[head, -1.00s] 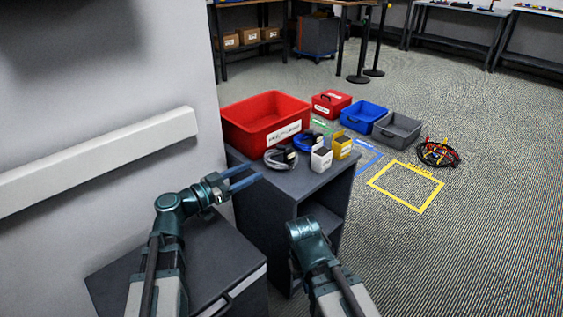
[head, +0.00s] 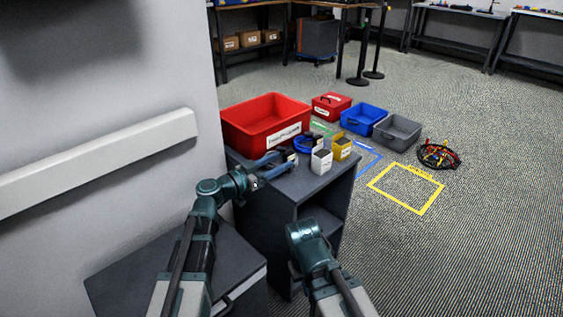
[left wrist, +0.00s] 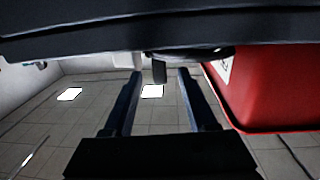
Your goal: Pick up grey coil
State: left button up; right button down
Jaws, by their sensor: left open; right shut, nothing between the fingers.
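The grey coil (left wrist: 190,52) lies on the dark cabinet top. In the left wrist view it shows as a thin dark loop beyond the fingertips, with a dark block hanging in the picture between them. In the head view my left gripper (head: 281,163) covers most of it. My left gripper is open and empty at the coil's near side; the left wrist view shows its two fingers (left wrist: 158,80) apart. I cannot tell whether they touch the coil. My right gripper (head: 293,268) is low in front of the cabinet, shut and empty, its fingers mostly hidden by my wrist.
A red bin (head: 240,124) stands at the back of the cabinet top (head: 312,186). A blue coil (head: 304,144), a white box (head: 321,162) and a yellow box (head: 342,149) are close by on the right. Bins and a yellow floor square (head: 411,206) lie beyond.

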pick_arm(q)
jog(key=x, duration=0.2)
jog(key=shift+w+d, duration=0.25)
jog(key=shift+d, duration=0.05)
jog(key=shift+c, duration=0.3)
grip_shut()
